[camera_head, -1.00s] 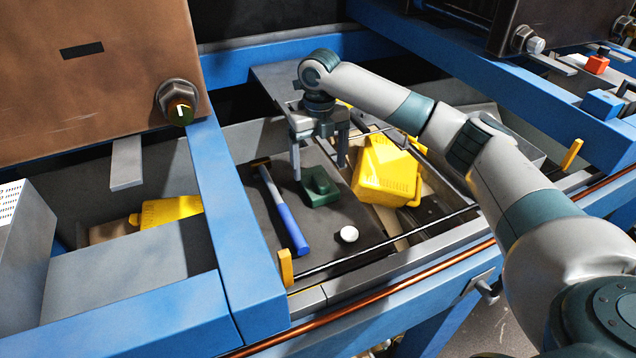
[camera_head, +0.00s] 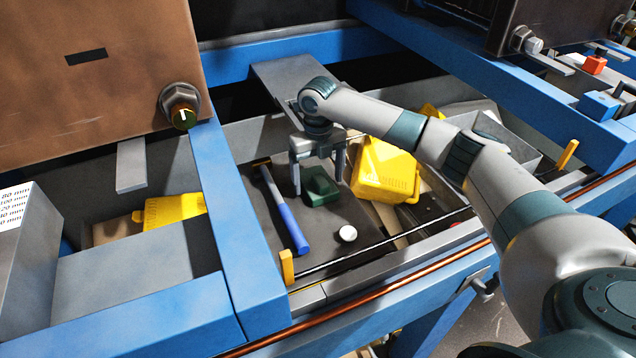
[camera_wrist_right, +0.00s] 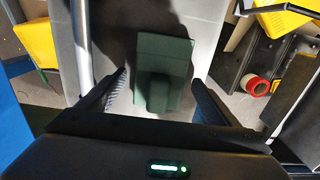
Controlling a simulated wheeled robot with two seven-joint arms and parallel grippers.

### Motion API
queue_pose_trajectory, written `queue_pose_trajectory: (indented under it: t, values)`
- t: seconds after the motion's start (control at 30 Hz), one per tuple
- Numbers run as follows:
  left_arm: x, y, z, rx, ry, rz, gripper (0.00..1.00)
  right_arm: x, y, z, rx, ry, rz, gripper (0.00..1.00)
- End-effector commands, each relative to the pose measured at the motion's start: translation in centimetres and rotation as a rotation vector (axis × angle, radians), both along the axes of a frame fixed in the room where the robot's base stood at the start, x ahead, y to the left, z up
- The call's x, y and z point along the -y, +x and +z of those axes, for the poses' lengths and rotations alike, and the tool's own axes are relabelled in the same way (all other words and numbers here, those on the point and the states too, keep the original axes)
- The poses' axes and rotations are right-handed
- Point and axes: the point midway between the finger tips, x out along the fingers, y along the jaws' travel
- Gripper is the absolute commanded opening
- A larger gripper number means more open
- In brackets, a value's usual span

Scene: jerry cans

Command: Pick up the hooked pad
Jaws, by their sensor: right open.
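The hooked pad is a dark green block with a raised part on top (camera_head: 320,187). It lies on the dark mat inside the blue-framed tray. My right gripper (camera_head: 318,184) points down over it, with its fingers spread to either side of the pad. In the right wrist view the pad (camera_wrist_right: 163,70) shows between and just beyond the two open fingertips (camera_wrist_right: 160,82). I cannot tell exactly how far the fingers are above the mat. My left gripper is out of view.
A hammer with a blue handle (camera_head: 288,218) lies left of the pad. A white ball (camera_head: 348,233) lies in front. A yellow jerry can (camera_head: 385,170) stands close on the right. Blue beams (camera_head: 225,220) frame the tray, and a dark bar runs along its front.

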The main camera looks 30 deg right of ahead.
Motion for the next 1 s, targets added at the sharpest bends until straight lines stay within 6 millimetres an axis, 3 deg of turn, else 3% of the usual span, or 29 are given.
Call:
queue_pose_trajectory:
  t: [0.37, 0.4, 0.57, 1.0]
  values:
    - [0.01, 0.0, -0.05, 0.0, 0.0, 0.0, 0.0, -0.02, 0.01, 0.01, 0.0, 0.0, 0.0, 0.84]
    - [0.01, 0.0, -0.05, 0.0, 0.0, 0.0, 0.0, -0.02, 0.01, 0.01, 0.0, 0.0, 0.0, 0.82]
    - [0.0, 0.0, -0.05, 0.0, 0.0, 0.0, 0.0, -0.02, 0.01, 0.02, 0.0, 0.0, 0.0, 0.44]
    - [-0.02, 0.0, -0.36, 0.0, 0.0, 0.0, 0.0, -0.01, 0.08, 0.44, 0.002, 0.001, 0.0, 0.42]
